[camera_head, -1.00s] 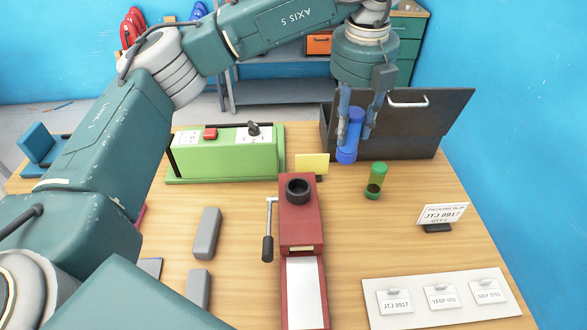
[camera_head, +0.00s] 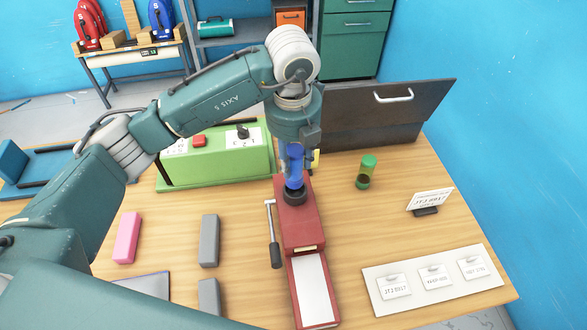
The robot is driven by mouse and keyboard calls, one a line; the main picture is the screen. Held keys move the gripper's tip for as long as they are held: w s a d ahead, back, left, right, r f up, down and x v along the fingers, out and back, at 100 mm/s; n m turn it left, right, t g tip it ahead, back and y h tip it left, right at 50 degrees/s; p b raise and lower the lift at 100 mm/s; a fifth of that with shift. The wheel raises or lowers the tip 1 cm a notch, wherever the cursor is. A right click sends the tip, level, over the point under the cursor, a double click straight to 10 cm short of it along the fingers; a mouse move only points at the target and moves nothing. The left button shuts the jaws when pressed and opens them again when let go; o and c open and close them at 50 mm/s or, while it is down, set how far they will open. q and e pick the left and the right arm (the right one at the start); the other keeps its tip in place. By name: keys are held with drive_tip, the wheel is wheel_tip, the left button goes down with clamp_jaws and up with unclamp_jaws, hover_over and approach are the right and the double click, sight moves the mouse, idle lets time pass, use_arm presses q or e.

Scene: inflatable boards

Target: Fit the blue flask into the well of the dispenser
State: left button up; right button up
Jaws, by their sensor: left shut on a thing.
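The blue flask (camera_head: 294,176) is upright in my left gripper (camera_head: 293,160), whose fingers are shut on it. The red dispenser (camera_head: 301,228) stands on the table with a black round well (camera_head: 295,197) on its top and a lever on its left side. The flask's lower end is at the well's opening in the picture. I cannot tell whether it is inside the rim or just above it. The gripper and arm hide part of the flask's top. My right gripper is not in view.
A green flask (camera_head: 367,171) stands to the right of the dispenser. A green box with a red button (camera_head: 215,163) is behind left, and a dark open case (camera_head: 380,120) behind right. Grey blocks (camera_head: 209,240) and a pink block (camera_head: 127,238) lie left. A card board (camera_head: 440,290) lies front right.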

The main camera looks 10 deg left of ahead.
sight(294, 175)
use_arm(q)
drive_tip(key=shift+f, duration=0.7)
wheel_tip(294, 175, down, 4)
drive_tip(key=shift+r+p, duration=0.25)
drive_tip(key=shift+p, duration=0.5)
drive_tip(key=shift+f, duration=0.3)
drive_tip(key=shift+d+f, duration=0.1)
drive_tip(key=shift+f, duration=0.1)
drive_tip(key=o, duration=1.3)
drive_tip(key=shift+c, duration=0.2)
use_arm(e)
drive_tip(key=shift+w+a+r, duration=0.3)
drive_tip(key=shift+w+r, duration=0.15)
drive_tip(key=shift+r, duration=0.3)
